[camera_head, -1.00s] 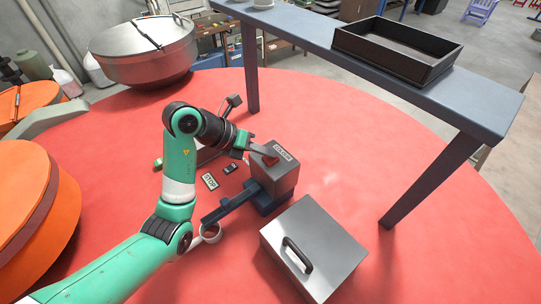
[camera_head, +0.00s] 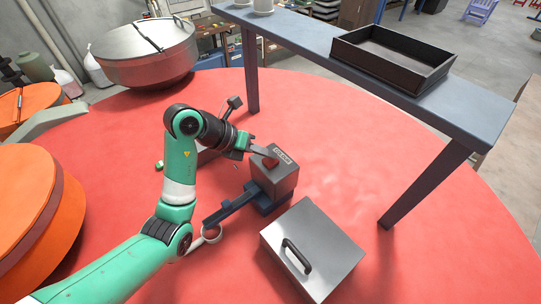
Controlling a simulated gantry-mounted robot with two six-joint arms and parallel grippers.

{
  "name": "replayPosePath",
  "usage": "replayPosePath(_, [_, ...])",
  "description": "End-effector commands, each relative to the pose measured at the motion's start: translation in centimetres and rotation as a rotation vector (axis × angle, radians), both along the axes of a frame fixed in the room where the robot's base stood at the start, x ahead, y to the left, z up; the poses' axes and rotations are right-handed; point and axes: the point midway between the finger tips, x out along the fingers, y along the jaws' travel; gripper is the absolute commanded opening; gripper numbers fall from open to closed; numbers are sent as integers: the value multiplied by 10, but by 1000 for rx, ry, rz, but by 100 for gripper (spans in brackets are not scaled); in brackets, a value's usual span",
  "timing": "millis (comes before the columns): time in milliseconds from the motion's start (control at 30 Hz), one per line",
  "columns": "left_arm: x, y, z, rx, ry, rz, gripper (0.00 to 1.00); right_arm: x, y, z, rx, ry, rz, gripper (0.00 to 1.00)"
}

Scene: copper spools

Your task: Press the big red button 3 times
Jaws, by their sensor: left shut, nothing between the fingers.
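The red button (camera_head: 270,163) is on the top of a grey box (camera_head: 277,182) with a small lettered label. The box stands on a dark base on the red round table. My left gripper (camera_head: 266,154) comes in from the left and is shut and empty. Its fingertips are at the button and partly cover it; I cannot tell whether they touch it or whether it is pressed down. My right gripper is not in view.
A metal box with a black handle (camera_head: 314,250) stands in front. A blue-grey raised shelf (camera_head: 310,38) with a black tray (camera_head: 395,58) stands behind. The red table (camera_head: 440,230) is clear at the right.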

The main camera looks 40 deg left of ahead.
Motion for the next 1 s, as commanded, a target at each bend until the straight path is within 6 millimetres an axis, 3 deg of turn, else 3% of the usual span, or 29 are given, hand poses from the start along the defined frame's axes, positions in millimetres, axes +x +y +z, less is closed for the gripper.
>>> replayPosePath(467, [0,0,8,1,-1,0,0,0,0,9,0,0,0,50])
replayPosePath(800, [0,0,38,0,0,0,0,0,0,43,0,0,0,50])
replayPosePath(1000, [0,0,53,1,-3,-1,0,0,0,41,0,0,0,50])
